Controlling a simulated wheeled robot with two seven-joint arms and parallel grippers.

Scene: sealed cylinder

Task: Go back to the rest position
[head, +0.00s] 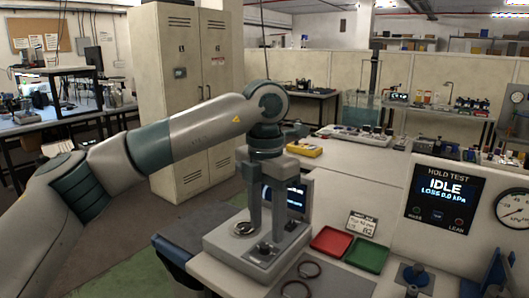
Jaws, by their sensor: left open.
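My left arm (190,135) comes in from the left, bends at a joint near the middle and points down. My left gripper (267,215) is open, its two fingers hanging apart over the grey device base (235,250) on the bench. I see nothing held between the fingers. A round metal part (243,229) sits on the base left of the fingers. Whether the fingertips touch the base I cannot tell. A small lit screen (297,198) is partly hidden behind the gripper. My right gripper is not in view.
Tall cabinets (188,90) stand behind my arm.

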